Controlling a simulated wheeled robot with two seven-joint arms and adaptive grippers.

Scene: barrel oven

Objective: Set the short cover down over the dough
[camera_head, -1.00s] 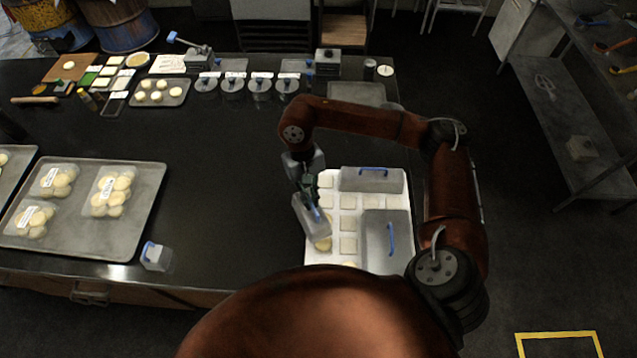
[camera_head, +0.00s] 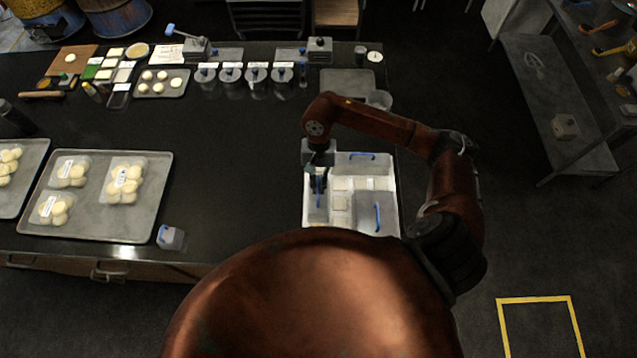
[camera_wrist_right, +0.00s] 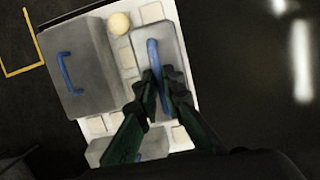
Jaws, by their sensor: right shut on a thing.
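My right gripper (camera_head: 319,178) is shut on the blue handle of a narrow grey cover (camera_head: 315,208). The cover is at the left side of a white board (camera_head: 345,183), lined up with its left edge; I cannot tell whether it touches the board. In the right wrist view my fingers (camera_wrist_right: 160,88) pinch the handle and the cover (camera_wrist_right: 142,40) extends beyond them. A round dough ball (camera_wrist_right: 120,23) lies beside the cover's far end, outside it. Dough under the cover is hidden. My left gripper is not in view.
Two other grey covers with blue handles sit on the board, one at the back (camera_head: 350,168) and a larger one at the right (camera_head: 366,205). The dark tabletop between is clear.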

